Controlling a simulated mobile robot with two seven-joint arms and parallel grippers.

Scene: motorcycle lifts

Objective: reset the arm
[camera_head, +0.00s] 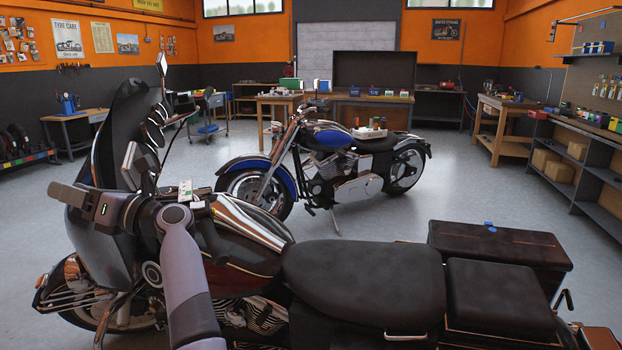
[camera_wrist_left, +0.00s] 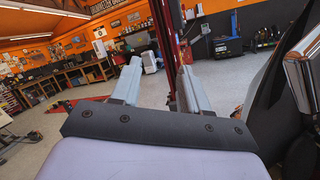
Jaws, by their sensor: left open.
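My left arm (camera_head: 190,285) rises from the bottom of the head view and bends to the left over the front of the near motorcycle (camera_head: 365,275). My left gripper (camera_head: 62,192) points left, beside the dark windshield (camera_head: 112,130). In the left wrist view the two pale fingers of the left gripper (camera_wrist_left: 160,78) stand apart with nothing between them. Whether the arm touches the handlebar area is hard to tell in the head view. My right gripper is in neither view.
The near motorcycle's seat, tank and black cases fill the lower right. A blue motorcycle (camera_head: 320,165) stands behind it. Workbenches (camera_head: 508,130) and shelves line the walls. Grey floor is open between them. A red post (camera_wrist_left: 165,45) stands beyond the fingers.

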